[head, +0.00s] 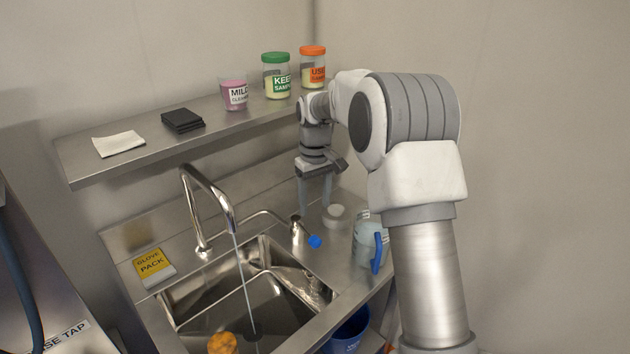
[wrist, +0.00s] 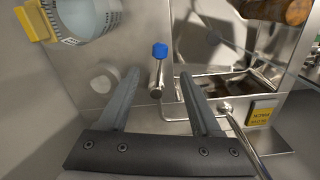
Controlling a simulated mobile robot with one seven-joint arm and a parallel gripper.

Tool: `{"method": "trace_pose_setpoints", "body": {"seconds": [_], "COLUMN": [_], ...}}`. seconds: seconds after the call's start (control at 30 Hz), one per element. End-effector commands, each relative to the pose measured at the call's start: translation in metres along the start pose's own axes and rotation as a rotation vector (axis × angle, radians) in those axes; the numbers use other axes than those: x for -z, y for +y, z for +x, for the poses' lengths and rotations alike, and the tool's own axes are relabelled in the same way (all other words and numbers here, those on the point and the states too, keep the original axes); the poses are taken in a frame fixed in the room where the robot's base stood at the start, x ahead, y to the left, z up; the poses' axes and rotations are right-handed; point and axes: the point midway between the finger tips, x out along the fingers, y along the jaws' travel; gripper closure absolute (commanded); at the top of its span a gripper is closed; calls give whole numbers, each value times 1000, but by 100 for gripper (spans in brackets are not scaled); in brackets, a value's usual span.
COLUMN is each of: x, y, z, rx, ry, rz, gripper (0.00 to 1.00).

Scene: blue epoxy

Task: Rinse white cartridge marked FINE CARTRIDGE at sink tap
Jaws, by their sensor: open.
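A short white round piece (head: 335,213) stands on the steel counter right of the sink, just right of my gripper's fingers. It also shows in the wrist view (wrist: 104,77), left of the left finger. No FINE CARTRIDGE marking is readable on it, so I cannot tell if it is the cartridge. The curved sink tap (head: 208,190) runs a thin stream of water into the basin (head: 195,300). My gripper (head: 315,204) is open and points down over the counter behind the sink's right side. In the wrist view my gripper (wrist: 160,75) has nothing held between its fingers.
A blue-tipped lever (head: 314,241) stands close by my fingers. A jug with a blue handle (head: 376,252) is at the right. A yellow glove pack (head: 153,267) lies left of the tap. The shelf (head: 85,169) above holds jars, a cup, dark pads and a cloth.

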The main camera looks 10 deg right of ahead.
Motion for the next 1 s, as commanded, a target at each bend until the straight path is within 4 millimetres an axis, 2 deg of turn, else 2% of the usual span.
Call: {"method": "trace_pose_setpoints", "body": {"seconds": [0.1,0.3,0.43,0.8,0.93,1.0], "x": [1,0,0,-1,-12,-24], "y": [0,0,0,0,-4,-8], "z": [-27,-54,-61,-64,-79,-93], "rx": [-1,-1,0,-2,-14,-24], "ry": [4,1,0,2,23,40], "rz": [0,-1,-1,1,12,26], "gripper": [35,35,35,35,35,35]}}
